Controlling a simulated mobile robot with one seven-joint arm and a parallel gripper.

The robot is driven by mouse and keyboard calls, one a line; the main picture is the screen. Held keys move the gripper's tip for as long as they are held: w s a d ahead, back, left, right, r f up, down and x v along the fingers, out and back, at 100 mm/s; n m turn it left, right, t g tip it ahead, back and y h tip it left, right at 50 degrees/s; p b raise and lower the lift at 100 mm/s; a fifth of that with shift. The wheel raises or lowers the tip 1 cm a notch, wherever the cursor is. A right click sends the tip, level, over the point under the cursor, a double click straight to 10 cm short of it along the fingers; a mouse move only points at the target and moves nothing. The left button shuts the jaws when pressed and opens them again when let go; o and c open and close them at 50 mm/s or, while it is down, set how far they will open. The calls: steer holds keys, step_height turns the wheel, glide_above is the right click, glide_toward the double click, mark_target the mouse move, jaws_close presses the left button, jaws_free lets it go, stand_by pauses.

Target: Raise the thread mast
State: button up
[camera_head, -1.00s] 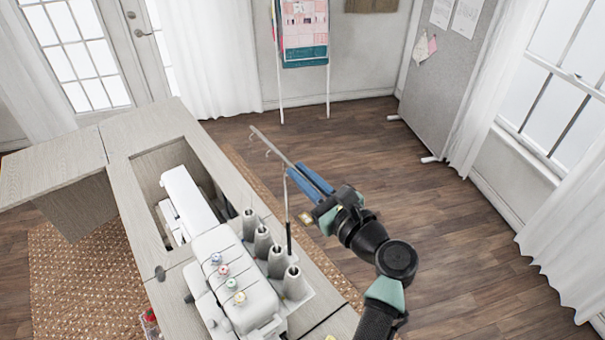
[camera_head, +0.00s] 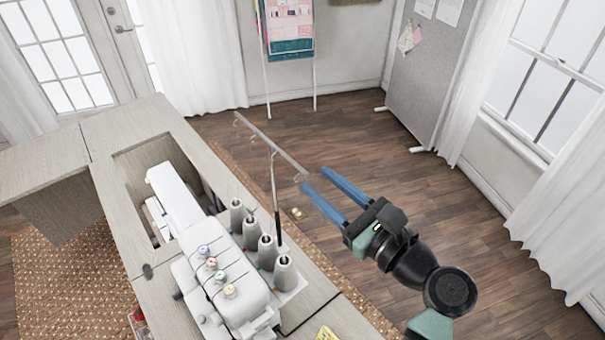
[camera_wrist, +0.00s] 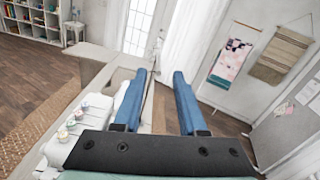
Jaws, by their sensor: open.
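The thread mast (camera_head: 275,183) is a thin upright pole, dark at its lower end, behind the grey thread cones (camera_head: 267,252) of the white serger (camera_head: 228,278). A slanting crossbar (camera_head: 268,139) with small hooks sits at its top. My gripper (camera_head: 314,178) is open, its two blue fingers pointing toward the crossbar's right end. In the head view the fingertips lie right of the pole, close to that end; I cannot tell if they touch it. In the wrist view the open fingers (camera_wrist: 159,74) show nothing clearly held, with a thin line beside the left one.
The serger stands on the pale wooden cabinet (camera_head: 118,203), beside an opening holding a second white machine (camera_head: 182,197). A yellow paper (camera_head: 326,333) lies near the front edge. The floor (camera_head: 410,205) to the right is clear, up to a grey pinboard (camera_head: 428,70).

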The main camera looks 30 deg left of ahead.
steer(key=v, duration=0.3)
steer(key=shift+s+d+b, duration=0.1)
steer(key=shift+d+b, duration=0.25)
steer(key=shift+b, duration=0.05)
steer(key=w+d+r+n+t+h+b, duration=0.2)
steer(key=w+d+r+n+t+h, duration=0.15)
steer(key=r+n+t, duration=0.4)
steer(key=w+d+r+n+t+h+b, duration=0.15)
steer(key=d+r+n+t+h, duration=0.3)
steer(key=r, duration=0.55)
steer(key=s+d+r+n+t+h, duration=0.3)
steer(key=s+r, duration=0.3)
steer(key=r, duration=0.2)
steer(key=s+d+r+n+t+h+b, duration=0.1)
steer(key=s+d+r+n+t+h, duration=0.2)
steer(key=s+r+t+h, duration=0.3)
step_height(320, 180, up, 4)
steer(key=shift+s+d+f+n+t, duration=0.2)
steer(key=shift+s+d+n+t, duration=0.15)
steer(key=shift+n, duration=0.45)
